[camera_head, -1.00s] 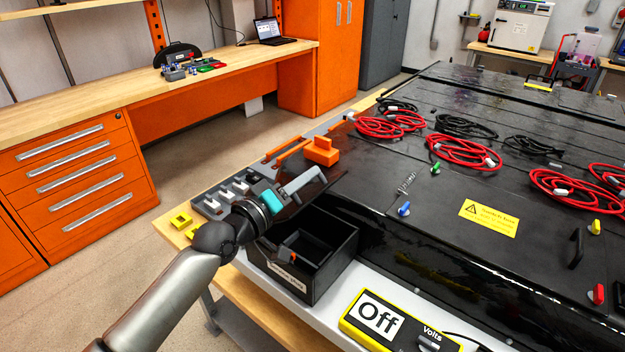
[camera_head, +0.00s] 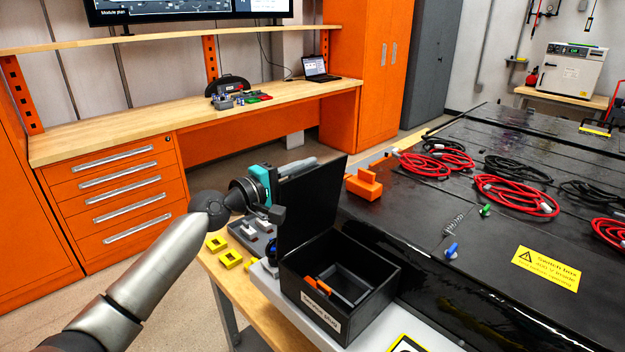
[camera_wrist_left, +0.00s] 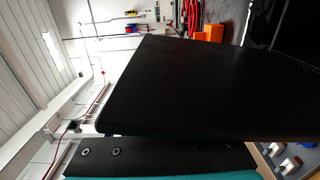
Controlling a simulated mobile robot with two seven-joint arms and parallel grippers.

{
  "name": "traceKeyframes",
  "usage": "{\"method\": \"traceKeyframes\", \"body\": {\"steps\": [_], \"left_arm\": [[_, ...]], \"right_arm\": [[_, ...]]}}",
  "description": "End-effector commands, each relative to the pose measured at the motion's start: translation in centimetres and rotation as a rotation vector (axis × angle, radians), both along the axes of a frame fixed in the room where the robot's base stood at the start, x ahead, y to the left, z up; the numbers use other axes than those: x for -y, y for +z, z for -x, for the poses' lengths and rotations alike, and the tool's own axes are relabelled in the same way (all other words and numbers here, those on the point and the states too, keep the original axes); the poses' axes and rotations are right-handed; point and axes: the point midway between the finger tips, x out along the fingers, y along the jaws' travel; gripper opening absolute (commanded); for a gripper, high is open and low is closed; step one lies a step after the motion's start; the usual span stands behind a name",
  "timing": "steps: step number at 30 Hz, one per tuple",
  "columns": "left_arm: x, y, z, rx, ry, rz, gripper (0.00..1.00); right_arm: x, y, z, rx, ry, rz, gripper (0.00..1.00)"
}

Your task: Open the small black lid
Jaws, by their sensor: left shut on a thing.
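The small black lid (camera_head: 312,203) stands open, roughly upright, at the left edge of the open black box (camera_head: 336,304). The box has a white label on its front, an orange piece inside its near left side and a dark recessed interior. My left gripper (camera_head: 281,190) is shut on the lid, at its left side; the lid partly hides the fingers. In the left wrist view the lid (camera_wrist_left: 205,95) fills the middle as a dark panel, above a finger with two screws. My right gripper is not in view.
Yellow square pieces (camera_head: 229,258) and a grey tray (camera_head: 252,238) lie left of the box. The large black pack (camera_head: 470,215), with red and black cables, spreads to the right.

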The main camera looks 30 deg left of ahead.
Motion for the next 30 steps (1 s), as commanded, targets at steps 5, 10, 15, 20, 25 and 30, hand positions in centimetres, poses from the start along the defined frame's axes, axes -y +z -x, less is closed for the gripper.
{"method": "traceKeyframes", "body": {"steps": [5, 10, 15, 20, 25, 30], "left_arm": [[-0.42, 0.22, -0.16, -0.004, 0.000, 0.024, 0.00], [-0.50, 0.26, -0.18, -0.006, 0.000, 0.028, 0.00], [-0.49, 0.29, -0.19, -0.005, 0.000, 0.027, 0.00], [-0.49, 0.27, -0.18, -0.004, 0.000, 0.026, 0.29], [-0.48, 0.15, -0.17, -0.006, 0.000, 0.025, 0.45], [-0.47, 0.07, -0.17, -0.008, 0.000, 0.025, 0.45]], "right_arm": [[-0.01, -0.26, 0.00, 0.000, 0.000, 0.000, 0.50], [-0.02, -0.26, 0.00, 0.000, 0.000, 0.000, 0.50], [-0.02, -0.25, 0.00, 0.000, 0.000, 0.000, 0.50], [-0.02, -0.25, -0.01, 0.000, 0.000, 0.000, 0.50], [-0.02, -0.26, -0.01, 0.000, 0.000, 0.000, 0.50], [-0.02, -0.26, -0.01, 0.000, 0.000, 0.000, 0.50]]}}
